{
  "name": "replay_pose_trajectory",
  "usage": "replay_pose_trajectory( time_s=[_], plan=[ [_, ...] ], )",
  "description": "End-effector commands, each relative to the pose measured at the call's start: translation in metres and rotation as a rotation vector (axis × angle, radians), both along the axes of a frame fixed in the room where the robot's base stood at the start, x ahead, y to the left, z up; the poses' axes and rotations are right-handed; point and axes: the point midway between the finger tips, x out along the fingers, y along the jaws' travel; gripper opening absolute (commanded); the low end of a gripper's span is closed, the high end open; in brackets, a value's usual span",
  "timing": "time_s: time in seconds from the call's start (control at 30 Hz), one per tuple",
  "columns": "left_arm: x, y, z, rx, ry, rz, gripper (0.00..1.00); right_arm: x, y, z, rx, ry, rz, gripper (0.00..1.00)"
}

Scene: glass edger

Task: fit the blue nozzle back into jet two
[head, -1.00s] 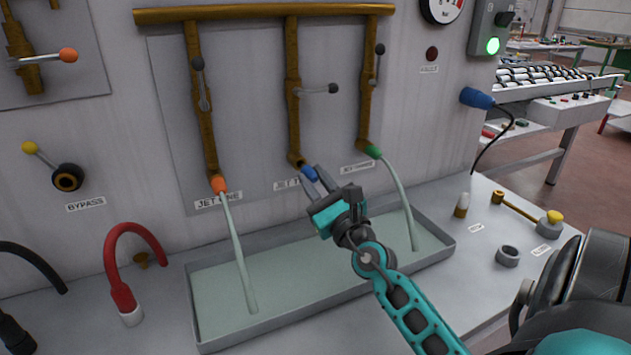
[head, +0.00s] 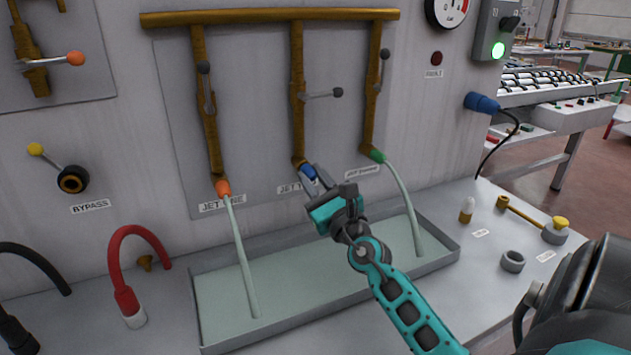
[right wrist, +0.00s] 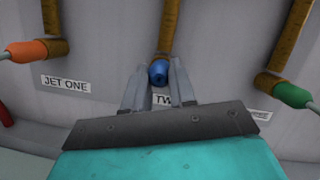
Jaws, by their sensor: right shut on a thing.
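The blue nozzle (head: 309,172) sits at the lower end of the middle brass pipe, jet two (head: 298,110), touching or very close to its mouth. I cannot tell whether it is seated. My right gripper (head: 313,178) is shut on the nozzle from the front and below. In the right wrist view, the blue nozzle (right wrist: 158,72) shows between the two fingers (right wrist: 158,88), in line with the brass pipe end. The jet two label (head: 288,188) is partly hidden by the gripper. My left gripper is not in view.
Jet one's orange nozzle (head: 223,188) and jet three's green nozzle (head: 377,155) stand on either side, each running water into the grey tray (head: 453,253). Jet two's valve lever (head: 322,94) points sideways. A red hose (head: 122,262) and a grey ring (head: 512,261) are on the bench.

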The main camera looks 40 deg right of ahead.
Motion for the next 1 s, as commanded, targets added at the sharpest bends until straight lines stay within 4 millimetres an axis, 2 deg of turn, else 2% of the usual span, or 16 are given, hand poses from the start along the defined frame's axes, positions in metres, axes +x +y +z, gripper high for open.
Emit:
replay_pose_trajectory(
  time_s=[0.2, 0.23, 0.53, 0.83, 1.0],
  plan=[
    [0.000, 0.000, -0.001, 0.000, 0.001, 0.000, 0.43, 0.005, -0.002, 0.000, -0.001, -0.001, 0.000, 0.00],
    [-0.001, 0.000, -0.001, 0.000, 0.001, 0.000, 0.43, 0.005, -0.002, 0.000, -0.001, -0.001, 0.000, 0.26],
    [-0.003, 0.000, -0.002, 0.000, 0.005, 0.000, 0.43, 0.005, -0.002, 0.000, 0.000, 0.000, 0.000, 0.55],
    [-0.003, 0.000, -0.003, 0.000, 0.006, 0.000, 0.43, 0.003, -0.001, -0.002, 0.000, 0.001, 0.000, 0.55],
    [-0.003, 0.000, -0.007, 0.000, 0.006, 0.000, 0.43, -0.013, 0.002, -0.008, 0.001, 0.003, 0.000, 0.55]
  ],
)
